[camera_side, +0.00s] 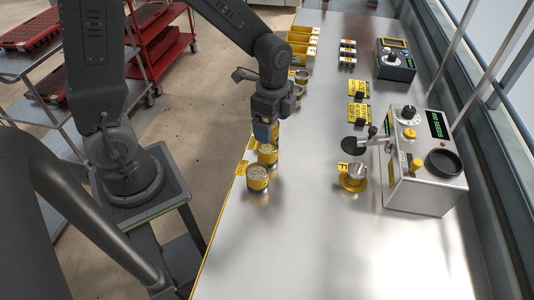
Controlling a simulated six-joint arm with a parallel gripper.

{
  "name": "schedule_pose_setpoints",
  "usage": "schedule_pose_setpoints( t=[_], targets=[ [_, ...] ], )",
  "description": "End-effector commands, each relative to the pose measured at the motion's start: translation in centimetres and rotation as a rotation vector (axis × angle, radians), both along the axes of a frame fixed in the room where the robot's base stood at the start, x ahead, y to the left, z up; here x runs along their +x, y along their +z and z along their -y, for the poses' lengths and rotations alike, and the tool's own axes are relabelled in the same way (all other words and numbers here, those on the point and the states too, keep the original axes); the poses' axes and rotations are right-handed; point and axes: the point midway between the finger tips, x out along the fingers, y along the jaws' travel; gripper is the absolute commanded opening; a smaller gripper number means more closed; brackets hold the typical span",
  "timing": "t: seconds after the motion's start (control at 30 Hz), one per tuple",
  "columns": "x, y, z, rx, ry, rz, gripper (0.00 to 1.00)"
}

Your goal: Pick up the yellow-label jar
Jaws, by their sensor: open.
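Two jars with yellow labels and pale contents stand upright near the table's left edge: a front jar (257,178) and a jar just behind it (267,154). My gripper (264,136) points down just above and behind the second jar, its fingers small and partly dark against the arm. It is open, and I see nothing held in it. Part of another yellow-marked thing shows beside the fingers, mostly hidden by the gripper. I cannot tell whether the fingers touch any jar.
More small jars (302,76) and yellow bins (302,38) stand farther back along the left edge. A seed machine (425,185) with a dial stands at right, with a metal cup on a yellow stand (353,180) beside it. The front of the table (330,250) is clear.

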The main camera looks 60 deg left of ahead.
Motion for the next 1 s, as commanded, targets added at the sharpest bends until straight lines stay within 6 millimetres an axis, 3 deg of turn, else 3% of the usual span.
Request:
schedule_pose_setpoints(
  t=[0.1,0.23,0.47,0.8,1.0],
  targets=[
    [-0.1,-2.6,0.0,-0.001,0.002,-0.008,0.86],
    [-0.1,-4.6,0.0,0.0,0.002,-0.004,0.86],
    [-0.1,-6.2,-0.1,0.0,0.004,-0.001,0.86],
    [-0.5,-10.5,-0.7,0.0,0.003,-0.001,0.86],
    [-0.4,-11.0,-0.7,0.001,0.003,0.002,0.86]
  ],
)
